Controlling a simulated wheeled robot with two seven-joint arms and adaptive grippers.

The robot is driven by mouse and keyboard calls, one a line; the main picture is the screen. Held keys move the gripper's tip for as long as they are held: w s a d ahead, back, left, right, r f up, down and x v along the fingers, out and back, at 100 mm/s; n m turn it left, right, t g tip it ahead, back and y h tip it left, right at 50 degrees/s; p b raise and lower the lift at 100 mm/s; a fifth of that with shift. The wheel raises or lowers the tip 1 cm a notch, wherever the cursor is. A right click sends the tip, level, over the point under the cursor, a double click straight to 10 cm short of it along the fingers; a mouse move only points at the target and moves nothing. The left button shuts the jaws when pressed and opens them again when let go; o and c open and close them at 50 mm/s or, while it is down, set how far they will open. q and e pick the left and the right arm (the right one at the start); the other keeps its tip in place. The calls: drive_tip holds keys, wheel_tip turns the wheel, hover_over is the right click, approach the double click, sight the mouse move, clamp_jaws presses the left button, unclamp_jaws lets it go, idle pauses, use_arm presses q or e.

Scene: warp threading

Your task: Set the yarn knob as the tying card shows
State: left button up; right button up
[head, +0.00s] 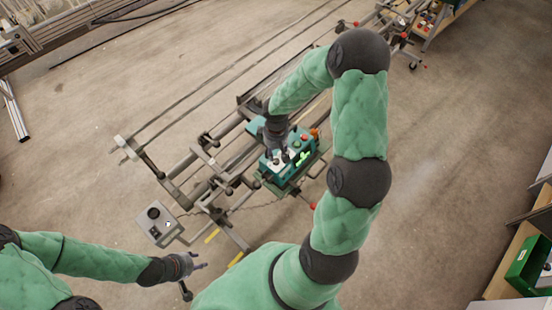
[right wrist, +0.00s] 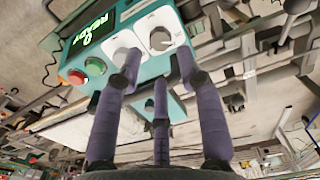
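The teal control box (head: 287,165) stands on the machine frame in the head view. In the right wrist view its face (right wrist: 150,68) shows two dials on white plates: a left knob (right wrist: 122,54) and a right knob (right wrist: 160,39). Which is the yarn knob I cannot tell. My right gripper (right wrist: 158,68) is in front of the dials, its fingers spread and nothing between them. The left finger overlaps the left knob's plate; contact is unclear. My left gripper (head: 200,262) is open and empty at the lower left. I cannot make out a tying card.
The box has a display (right wrist: 92,30) with green text like "READY", a red button (right wrist: 77,77) and a green button (right wrist: 95,66). A grey box with a black dial (head: 154,213) stands left of the machine. Open floor lies to the right.

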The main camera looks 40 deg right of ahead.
sight(276, 161)
wheel_tip(276, 161, down, 6)
drive_tip(key=shift+r, duration=0.15)
idle(0.3)
clamp_jaws()
